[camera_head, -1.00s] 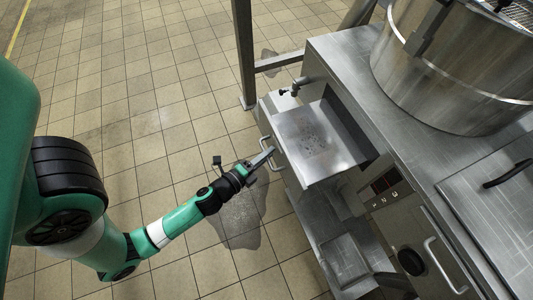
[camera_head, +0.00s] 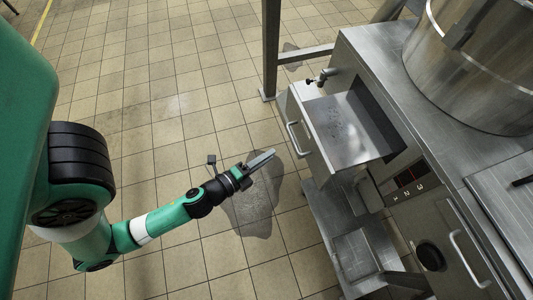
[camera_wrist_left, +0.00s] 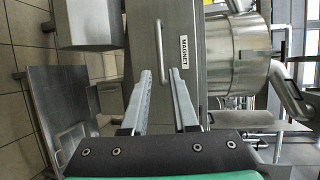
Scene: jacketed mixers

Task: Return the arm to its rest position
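My left gripper (camera_head: 268,157) is over the tiled floor, to the left of the steel drawer (camera_head: 308,140) and apart from its handle (camera_head: 291,137). In the left wrist view the two fingers of the left gripper (camera_wrist_left: 161,74) stand apart with nothing between them. The drawer front (camera_wrist_left: 195,75), with a "MAGNET" label and its handle (camera_wrist_left: 160,52), shows beyond the fingers. The drawer is pulled out of the machine, with dark specks on its inner surface. My right gripper is not in view.
The steel machine (camera_head: 375,60) fills the right side, with a large round vessel (camera_head: 470,65) on top. A lower steel shelf (camera_head: 350,255) lies below the drawer. A steel post (camera_head: 270,50) stands behind. The tiled floor around my left arm is clear, with a wet patch.

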